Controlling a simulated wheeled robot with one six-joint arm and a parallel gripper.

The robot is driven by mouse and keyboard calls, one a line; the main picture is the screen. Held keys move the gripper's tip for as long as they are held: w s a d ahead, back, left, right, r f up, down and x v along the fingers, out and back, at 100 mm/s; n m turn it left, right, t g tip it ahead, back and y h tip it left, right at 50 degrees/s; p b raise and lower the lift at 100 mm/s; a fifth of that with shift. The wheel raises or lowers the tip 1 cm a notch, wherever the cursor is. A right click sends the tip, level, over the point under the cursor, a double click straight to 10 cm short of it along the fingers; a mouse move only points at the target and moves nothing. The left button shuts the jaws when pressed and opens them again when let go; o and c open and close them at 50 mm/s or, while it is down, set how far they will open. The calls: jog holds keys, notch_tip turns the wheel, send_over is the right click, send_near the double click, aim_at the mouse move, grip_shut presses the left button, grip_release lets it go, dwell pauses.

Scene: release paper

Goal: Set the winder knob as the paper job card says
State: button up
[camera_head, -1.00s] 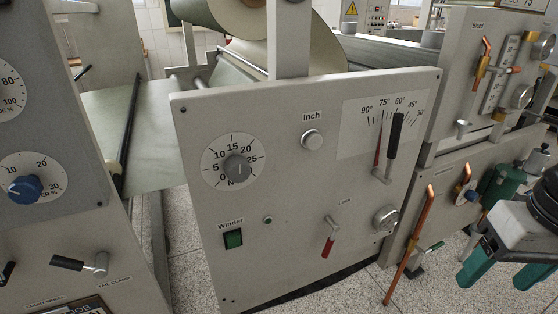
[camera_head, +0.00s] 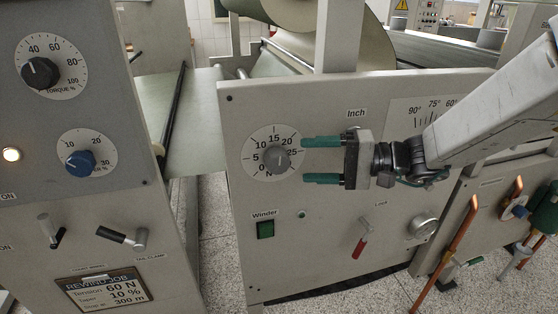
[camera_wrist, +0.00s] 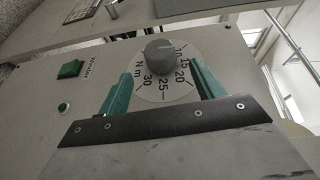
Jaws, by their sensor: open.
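The grey winder knob (camera_head: 276,158) sits on a round white dial marked 0 to 30 N m, above the green Winder switch (camera_head: 265,229). Its pointer setting is too small to read surely. My gripper (camera_head: 304,160) is open just right of the knob, its green fingers pointing at it, one higher and one lower. In the wrist view the knob (camera_wrist: 160,50) lies ahead of the gap between the fingers, apart from both. A job card (camera_head: 105,288) at bottom left reads "REWIND JOB", tension 60 N and 10 %; its last line, ending in 300 m, is partly unclear.
The left panel carries a black torque knob (camera_head: 40,73), a blue knob (camera_head: 81,163) and small levers. The Lock lever (camera_head: 362,238) with a red grip is below my gripper. Copper-coloured rods (camera_head: 462,240) stand at the right.

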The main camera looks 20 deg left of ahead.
aim_at(290, 161)
jog(key=a, duration=0.5)
jog(key=s+a, duration=0.1)
jog(key=a, duration=0.1)
jog(key=shift+a+f, duration=0.3)
jog(key=shift+f, duration=0.05)
jog(key=c, duration=1)
